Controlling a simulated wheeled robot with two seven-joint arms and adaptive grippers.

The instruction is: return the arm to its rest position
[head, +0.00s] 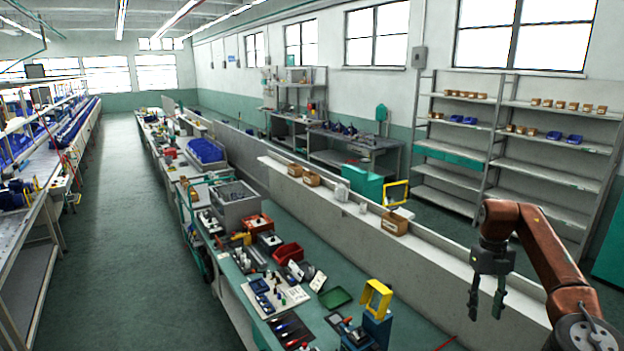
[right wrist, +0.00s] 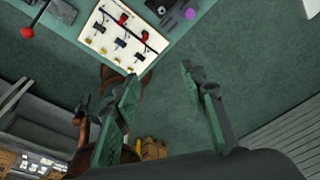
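My right gripper (head: 488,296) hangs from the orange-brown right arm at the right of the head view, fingers pointing down. Its two fingers stand apart with nothing between them. In the right wrist view the open gripper (right wrist: 160,88) also shows empty, with green floor or bench surface beyond the fingers. It is apart from the bench and its items. My left gripper is not in the head view.
A green-topped bench (head: 400,329) holds tools, a red bin (head: 288,253), a green tray (head: 336,297) and a yellow-framed device (head: 376,299). A low pale wall (head: 340,220) with cardboard boxes runs behind it. Shelving (head: 455,150) stands at the back right. The left aisle floor is clear.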

